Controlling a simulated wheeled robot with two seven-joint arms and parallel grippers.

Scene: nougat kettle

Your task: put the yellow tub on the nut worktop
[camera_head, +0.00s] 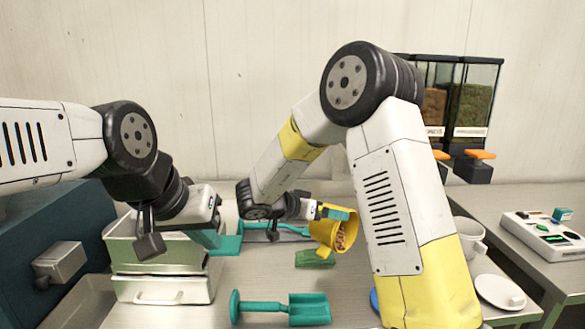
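The yellow tub (325,231) is in the middle of the head view, tilted, its mouth towards the lower right and brown nut-like pieces inside. My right gripper (334,213) is at its upper rim, with a teal finger over the edge. It appears shut on the tub, which seems held above the grey worktop (220,292); the other finger is hidden. My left gripper (222,243) points down left of the tub, with teal fingers and nothing visible in it; its finger gap is unclear. No label shows which surface is the nut worktop.
A teal scoop (308,309) lies in front, another teal tool (262,228) behind. A green block (315,259) lies below the tub. Metal bins (160,289) stand left, a white mug (468,233) right.

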